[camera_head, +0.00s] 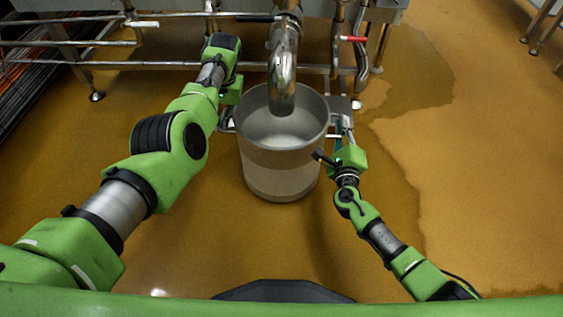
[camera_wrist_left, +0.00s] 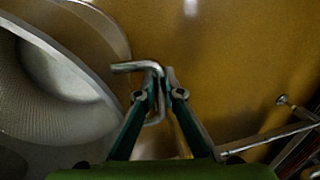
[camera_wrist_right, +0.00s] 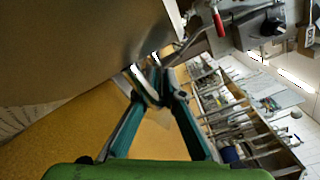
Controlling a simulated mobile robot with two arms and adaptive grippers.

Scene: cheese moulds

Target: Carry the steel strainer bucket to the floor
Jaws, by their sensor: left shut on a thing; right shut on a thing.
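The steel strainer bucket (camera_head: 279,165) is upright in the middle of the head view, under the end of a steel pipe. Its perforated inside shows in the left wrist view (camera_wrist_left: 50,90). My left gripper (camera_head: 228,118) is at the bucket's left side. In the left wrist view its fingers (camera_wrist_left: 162,92) are closed on a bent metal handle beside the bucket's rim. My right gripper (camera_head: 340,135) is at the bucket's right side. In the right wrist view its fingers (camera_wrist_right: 151,85) are closed at a handle against the bucket's wall (camera_wrist_right: 85,45); the handle is partly hidden.
The steel pipe (camera_head: 283,65) comes down over the bucket's mouth. Rails and pipes (camera_head: 150,42) with a red-handled valve (camera_head: 354,39) run behind it. The brown floor (camera_head: 480,150) is open to the right, with a darker wet patch (camera_head: 415,70).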

